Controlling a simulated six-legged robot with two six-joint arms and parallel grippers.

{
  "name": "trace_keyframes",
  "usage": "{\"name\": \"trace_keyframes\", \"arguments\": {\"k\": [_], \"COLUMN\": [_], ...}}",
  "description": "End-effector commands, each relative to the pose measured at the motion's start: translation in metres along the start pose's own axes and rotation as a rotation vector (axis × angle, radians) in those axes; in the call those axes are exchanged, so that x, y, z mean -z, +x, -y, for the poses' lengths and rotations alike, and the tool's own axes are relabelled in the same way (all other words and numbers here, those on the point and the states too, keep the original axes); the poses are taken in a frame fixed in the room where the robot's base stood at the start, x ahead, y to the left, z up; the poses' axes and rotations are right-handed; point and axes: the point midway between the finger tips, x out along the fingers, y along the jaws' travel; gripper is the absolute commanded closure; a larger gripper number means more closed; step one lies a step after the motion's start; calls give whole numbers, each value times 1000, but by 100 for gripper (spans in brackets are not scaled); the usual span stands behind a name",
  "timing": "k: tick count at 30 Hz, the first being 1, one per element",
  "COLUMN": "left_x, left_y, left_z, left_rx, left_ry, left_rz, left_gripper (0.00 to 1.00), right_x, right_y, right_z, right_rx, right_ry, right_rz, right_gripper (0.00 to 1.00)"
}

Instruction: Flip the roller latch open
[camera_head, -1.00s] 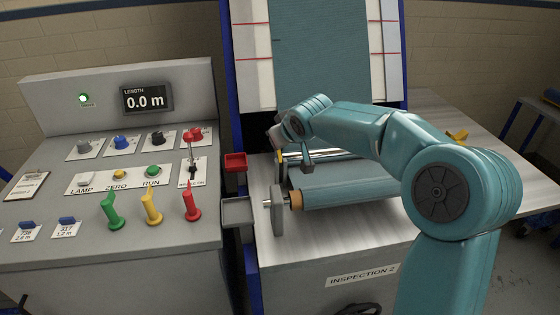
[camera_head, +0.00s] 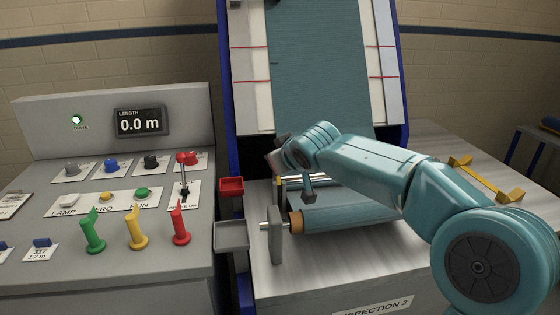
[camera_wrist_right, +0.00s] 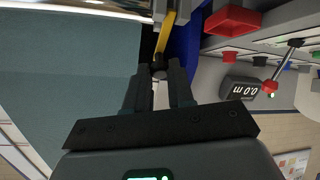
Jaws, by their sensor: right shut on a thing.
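The roller latch shows in the right wrist view as a yellow bar (camera_wrist_right: 166,32) with a dark knob (camera_wrist_right: 159,61) at its near end. My right gripper (camera_wrist_right: 160,78) is shut on this dark knob, with its fingers on either side. In the head view a bit of the yellow latch (camera_head: 279,190) shows at the left end of the rollers, and my right wrist and arm hide most of the area. The teal fabric roller (camera_head: 350,208) lies in front of the latch, with an orange collar on its left end. My left gripper is not in view.
A control console (camera_head: 110,240) with knobs, buttons and colored levers stands at left. A red tray (camera_head: 231,187) and a grey tray (camera_head: 232,235) sit between console and machine. A yellow bracket (camera_head: 490,182) is on the right tabletop. Teal fabric (camera_head: 318,70) hangs behind.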

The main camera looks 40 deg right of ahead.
Motion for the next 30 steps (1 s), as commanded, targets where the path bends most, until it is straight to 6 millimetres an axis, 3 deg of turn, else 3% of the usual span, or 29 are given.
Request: {"name": "trace_keyframes", "arguments": {"k": [1,3,14,17,30], "left_x": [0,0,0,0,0], "left_y": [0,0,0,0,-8], "left_z": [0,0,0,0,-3], "left_rx": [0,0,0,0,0], "left_ry": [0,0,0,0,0], "left_rz": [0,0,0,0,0], "left_gripper": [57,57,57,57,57], "right_x": [0,0,1,1,2], "right_y": [0,0,-6,-22,-133], "right_z": [0,0,0,0,0], "right_rx": [0,0,0,-1,1], "right_ry": [0,0,0,1,1], "right_rz": [1,1,-1,-2,-3], "right_gripper": [68,52,52,52,52]}}
